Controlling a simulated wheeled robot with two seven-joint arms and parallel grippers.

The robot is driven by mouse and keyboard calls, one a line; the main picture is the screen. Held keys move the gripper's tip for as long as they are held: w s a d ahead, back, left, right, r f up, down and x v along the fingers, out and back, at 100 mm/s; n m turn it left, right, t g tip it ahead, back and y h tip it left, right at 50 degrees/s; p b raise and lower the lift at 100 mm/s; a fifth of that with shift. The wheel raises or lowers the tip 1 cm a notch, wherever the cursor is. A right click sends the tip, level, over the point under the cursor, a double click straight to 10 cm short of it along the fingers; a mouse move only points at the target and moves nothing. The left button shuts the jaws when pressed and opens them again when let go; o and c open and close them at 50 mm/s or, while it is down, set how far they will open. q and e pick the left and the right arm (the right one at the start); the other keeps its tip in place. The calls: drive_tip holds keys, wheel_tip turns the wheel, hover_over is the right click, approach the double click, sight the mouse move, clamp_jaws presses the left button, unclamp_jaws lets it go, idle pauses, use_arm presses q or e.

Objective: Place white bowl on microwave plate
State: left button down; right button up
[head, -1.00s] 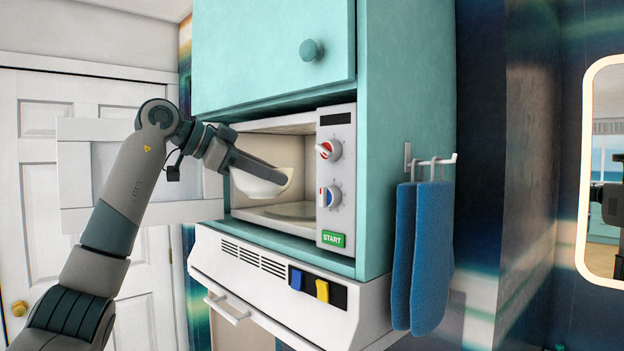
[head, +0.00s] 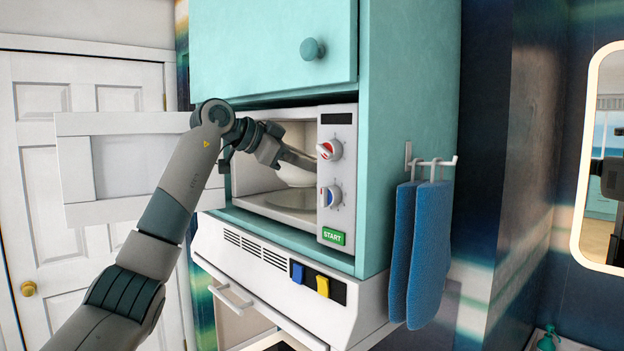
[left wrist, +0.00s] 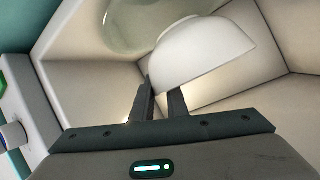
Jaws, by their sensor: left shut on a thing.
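The white bowl (left wrist: 203,52) is held by its rim in my left gripper (left wrist: 165,92), inside the microwave. In the head view, my left gripper (head: 300,160) reaches through the open front of the microwave (head: 338,115), and the bowl (head: 297,177) shows only in part behind it and the control panel. The round glass microwave plate (head: 297,199) lies on the cavity floor. It also shows in the left wrist view (left wrist: 128,24), partly covered by the bowl. The bowl appears above the plate; I cannot tell whether they touch. My right gripper is not in view.
The white microwave door (head: 135,165) stands open to the left, partly behind my left arm. The control panel with knobs (head: 336,180) bounds the opening on the right. A teal cabinet (head: 265,50) is above, and blue mitts (head: 420,250) hang at the right.

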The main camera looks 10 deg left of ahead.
sight(312, 175)
use_arm(q)
drive_tip(key=shift+d+f+p, duration=0.1)
drive_tip(key=shift+f+p, duration=0.6)
drive_tip(key=shift+p, duration=0.05)
drive_tip(key=shift+f+p, duration=0.5)
drive_tip(key=shift+f, duration=0.35)
drive_tip(key=shift+f, duration=0.2)
drive_tip(key=c, duration=1.7)
unclamp_jaws()
drive_tip(key=shift+c, duration=0.2)
drive_tip(key=shift+r, duration=0.1)
